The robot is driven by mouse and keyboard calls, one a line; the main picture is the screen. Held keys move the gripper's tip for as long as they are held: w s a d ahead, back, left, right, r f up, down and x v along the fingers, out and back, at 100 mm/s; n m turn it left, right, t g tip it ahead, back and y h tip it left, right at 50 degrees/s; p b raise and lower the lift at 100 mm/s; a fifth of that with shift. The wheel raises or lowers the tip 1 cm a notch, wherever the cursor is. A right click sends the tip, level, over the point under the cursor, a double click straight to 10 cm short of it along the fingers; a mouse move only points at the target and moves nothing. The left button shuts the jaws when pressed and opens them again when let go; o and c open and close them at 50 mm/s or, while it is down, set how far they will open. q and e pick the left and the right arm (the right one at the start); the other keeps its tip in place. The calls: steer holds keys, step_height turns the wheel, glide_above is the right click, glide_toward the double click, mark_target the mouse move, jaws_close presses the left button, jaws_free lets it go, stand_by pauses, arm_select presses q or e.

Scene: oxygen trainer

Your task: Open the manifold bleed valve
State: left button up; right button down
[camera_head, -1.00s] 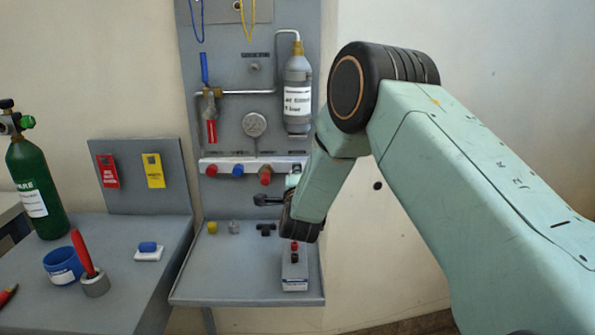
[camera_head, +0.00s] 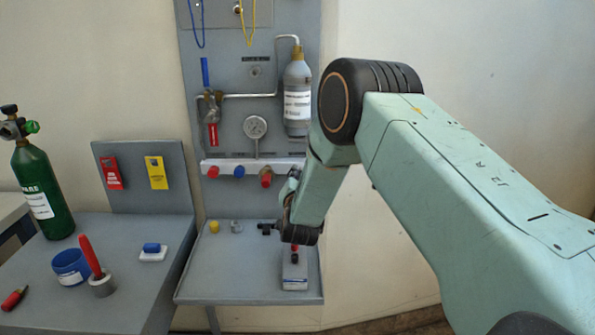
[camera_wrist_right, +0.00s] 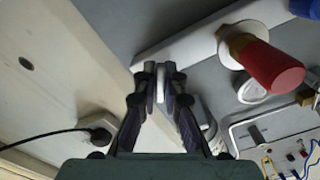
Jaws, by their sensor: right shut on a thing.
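The white manifold bar (camera_head: 285,166) is fixed across the grey panel, with a red, a blue and another red knob on its front. It also shows in the right wrist view (camera_wrist_right: 190,39), with a large red knob (camera_wrist_right: 270,65) close by. My right gripper (camera_wrist_right: 160,72) is at the bar's end and shut on a thin pale piece (camera_wrist_right: 160,86), which looks like the bleed valve's handle. Most of that piece is hidden between the fingers. In the head view my right forearm and wrist cover the bar's right end. My left gripper is not in view.
A gauge (camera_head: 256,127) and a grey bottle (camera_head: 298,95) are on the panel above the bar. A small box (camera_head: 295,277) and several small fittings lie on the shelf (camera_head: 235,280) below. A green cylinder (camera_head: 42,190) stands at left. The wall at right is clear.

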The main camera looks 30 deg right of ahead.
steer(key=n+p, duration=0.2)
steer(key=n, duration=0.3)
steer(key=shift+n, duration=0.7)
steer(key=c, duration=1.4)
jaws_free()
steer(key=shift+s, duration=0.1)
steer(key=v, duration=1.2)
steer(key=shift+d, duration=0.1)
steer(key=shift+f, duration=0.1)
